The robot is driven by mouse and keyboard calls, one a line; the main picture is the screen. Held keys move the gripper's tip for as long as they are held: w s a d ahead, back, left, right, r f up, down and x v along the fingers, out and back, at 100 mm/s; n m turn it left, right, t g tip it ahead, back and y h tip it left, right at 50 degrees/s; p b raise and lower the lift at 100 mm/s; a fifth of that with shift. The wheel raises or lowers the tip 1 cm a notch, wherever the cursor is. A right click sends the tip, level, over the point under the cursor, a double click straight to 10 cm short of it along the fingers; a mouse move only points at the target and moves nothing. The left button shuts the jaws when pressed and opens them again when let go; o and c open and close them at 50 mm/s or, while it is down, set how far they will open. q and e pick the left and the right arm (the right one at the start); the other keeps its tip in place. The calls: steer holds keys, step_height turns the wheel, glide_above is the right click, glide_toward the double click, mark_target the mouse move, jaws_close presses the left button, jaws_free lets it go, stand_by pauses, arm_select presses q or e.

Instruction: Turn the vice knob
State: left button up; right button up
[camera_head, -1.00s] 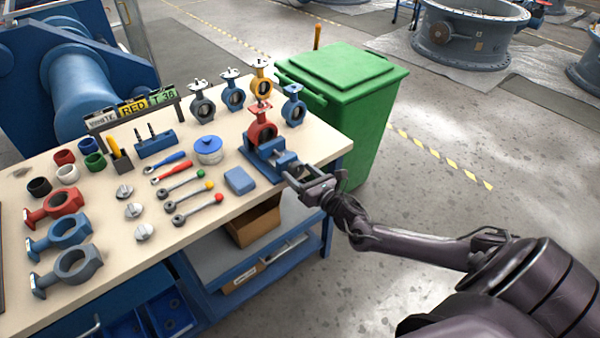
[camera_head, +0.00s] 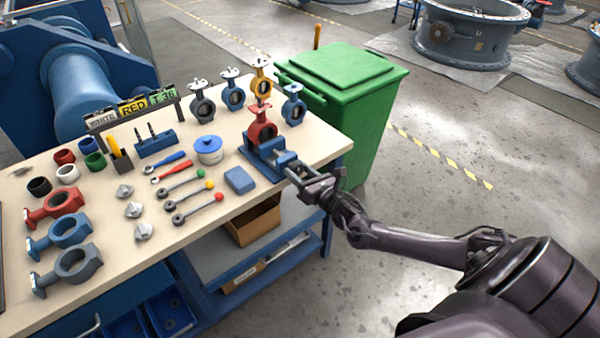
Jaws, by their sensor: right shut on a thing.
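The blue vice (camera_head: 266,158) stands at the right front edge of the workbench. A red butterfly valve (camera_head: 262,130) sits upright in it. My right gripper (camera_head: 292,174) reaches in from the right, at the front end of the vice. It is shut on the vice knob, which is mostly hidden between the fingers. My left gripper does not show.
A green bin (camera_head: 350,100) stands close behind the bench's right end.

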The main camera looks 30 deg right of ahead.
steer(key=m, duration=1)
steer(key=shift+d+f+m, duration=0.1)
steer(key=shift+m, duration=0.3)
steer(key=m, duration=0.4)
steer(key=shift+m, duration=0.3)
steer(key=m, duration=0.5)
steer(key=shift+p, duration=0.4)
steer(key=m, duration=0.4)
steer(key=shift+f+m, duration=0.1)
steer(key=shift+m, duration=0.3)
steer(key=m+p, duration=0.1)
steer(key=m, duration=0.4)
steer(key=m+p, duration=0.1)
steer(key=m, duration=0.6)
steer(key=m+p, duration=0.1)
steer(key=m, duration=0.1)
steer(key=shift+a+f+m, duration=0.1)
steer(key=shift+a+m, duration=0.1)
steer(key=shift+m, duration=0.2)
